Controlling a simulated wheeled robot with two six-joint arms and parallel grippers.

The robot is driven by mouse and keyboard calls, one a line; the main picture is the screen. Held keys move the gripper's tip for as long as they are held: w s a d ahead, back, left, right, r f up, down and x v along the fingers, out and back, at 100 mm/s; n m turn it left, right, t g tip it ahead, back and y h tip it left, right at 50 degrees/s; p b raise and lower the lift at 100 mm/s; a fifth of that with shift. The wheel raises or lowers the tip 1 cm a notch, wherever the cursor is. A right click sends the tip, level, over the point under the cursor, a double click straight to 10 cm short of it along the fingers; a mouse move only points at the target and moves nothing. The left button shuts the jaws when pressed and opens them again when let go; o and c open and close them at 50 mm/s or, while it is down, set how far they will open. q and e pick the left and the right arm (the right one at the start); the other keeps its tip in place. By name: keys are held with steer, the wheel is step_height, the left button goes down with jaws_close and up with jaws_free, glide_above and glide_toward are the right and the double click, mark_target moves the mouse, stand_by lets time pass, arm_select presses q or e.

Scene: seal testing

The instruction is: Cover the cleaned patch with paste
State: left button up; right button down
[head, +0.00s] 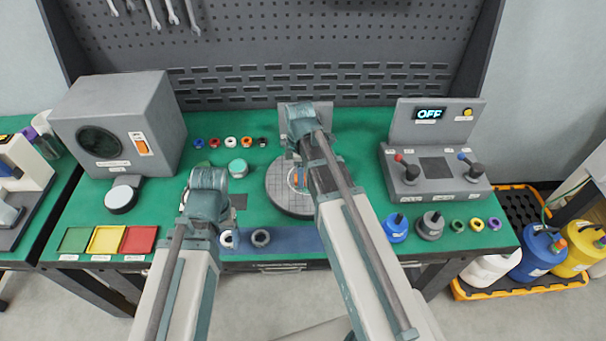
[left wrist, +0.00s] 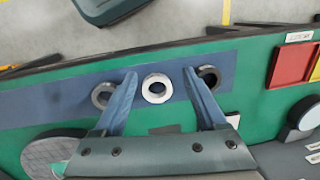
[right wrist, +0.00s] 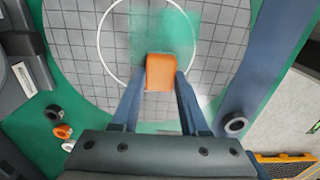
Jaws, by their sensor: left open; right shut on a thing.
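The round gridded plate (head: 290,203) stands in the middle of the bench, and it fills much of the right wrist view (right wrist: 75,60). A white circle is marked on it. A translucent green smear (right wrist: 165,35) lies inside that circle and runs past its edge at the right. My right gripper (right wrist: 160,85) is shut on an orange block-like tool (right wrist: 160,72), over the near edge of the smear; I cannot tell if it touches the plate. My left gripper (left wrist: 162,75) is open and empty, with a white ring (left wrist: 157,88) below between its fingers.
A jar with teal contents (head: 238,168) stands left of the plate. Dark rings lie on the blue strip (head: 300,241) at the bench front. A control box reading OFF (head: 430,115) stands at the right, a grey machine (head: 120,120) at the left. Coloured trays (head: 105,239) lie front left.

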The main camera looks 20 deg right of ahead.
arm_select(q)
steer(key=shift+f, duration=0.1)
arm_select(e)
steer(key=shift+w+a, duration=0.25)
steer(key=shift+a, duration=0.6)
steer(key=shift+w+a, duration=0.2)
steer(key=shift+a, duration=0.6)
steer(key=shift+w, duration=0.1)
steer(key=shift+w+d, duration=0.15)
steer(key=shift+w, duration=0.3)
steer(key=shift+d, duration=0.15)
steer(key=shift+s+d, duration=0.3)
steer(key=shift+d, duration=0.5)
steer(key=shift+s+d, duration=0.25)
steer(key=shift+d, duration=0.55)
steer(key=shift+s+d, duration=0.25)
steer(key=shift+d, duration=0.65)
steer(key=shift+s+d, duration=0.2)
steer(key=shift+d, duration=0.65)
